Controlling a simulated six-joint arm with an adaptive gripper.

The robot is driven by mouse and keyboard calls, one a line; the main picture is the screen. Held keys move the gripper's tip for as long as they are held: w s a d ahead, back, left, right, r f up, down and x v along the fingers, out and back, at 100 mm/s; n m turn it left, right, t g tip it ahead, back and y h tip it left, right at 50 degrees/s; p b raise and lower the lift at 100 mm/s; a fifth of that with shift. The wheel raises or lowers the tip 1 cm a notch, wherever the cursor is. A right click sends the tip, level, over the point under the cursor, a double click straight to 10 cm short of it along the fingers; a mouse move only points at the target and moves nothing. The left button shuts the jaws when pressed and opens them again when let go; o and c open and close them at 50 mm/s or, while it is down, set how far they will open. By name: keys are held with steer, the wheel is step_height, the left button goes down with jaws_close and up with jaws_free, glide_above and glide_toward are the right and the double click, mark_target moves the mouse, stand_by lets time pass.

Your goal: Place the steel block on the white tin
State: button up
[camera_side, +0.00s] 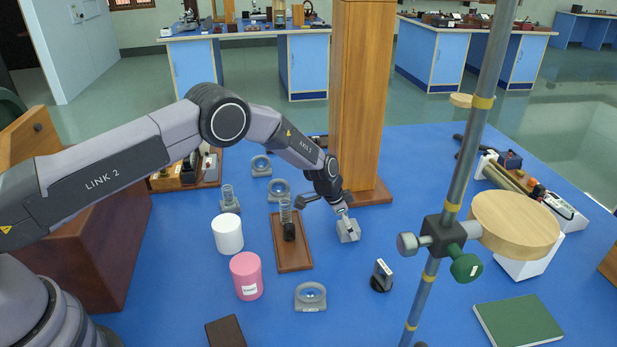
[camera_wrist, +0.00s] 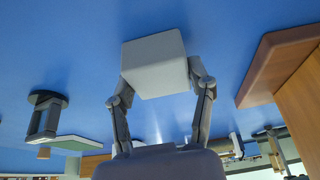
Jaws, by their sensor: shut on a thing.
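The steel block (camera_side: 348,231) is a grey cube at the right of the wooden board, in front of the tall wooden pillar. My gripper (camera_side: 346,219) is shut on it, fingers reaching down from above. In the wrist view the block (camera_wrist: 155,66) sits between the two fingers of my gripper (camera_wrist: 158,82). Whether the block touches the bench top or is just above it, I cannot tell. The white tin (camera_side: 227,235) stands upright on the blue bench, well left of the block, with its top bare.
A pink tin (camera_side: 246,277) stands in front of the white tin. A wooden board (camera_side: 292,258) with a spring and dark weight lies between tin and block. Lens holders (camera_side: 310,298), a small dark-based stand (camera_side: 381,275), the pillar (camera_side: 361,100) and a metal rod stand (camera_side: 431,265) are nearby.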

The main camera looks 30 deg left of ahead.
steer(key=shift+r, duration=0.55)
step_height(320, 180, up, 2)
steer(key=shift+s+r, duration=0.1)
steer(key=shift+r, duration=0.15)
steer(key=s+a+r, duration=0.4)
steer(key=s+r, duration=0.5)
steer(key=s, duration=0.4)
step_height(320, 180, up, 3)
steer(key=n+y, duration=0.6)
steer(key=n, duration=1.2)
glide_above(226, 218)
steer(key=s+d, duration=0.1)
steer(key=shift+f, duration=3.9)
steer(key=shift+f, duration=0.15)
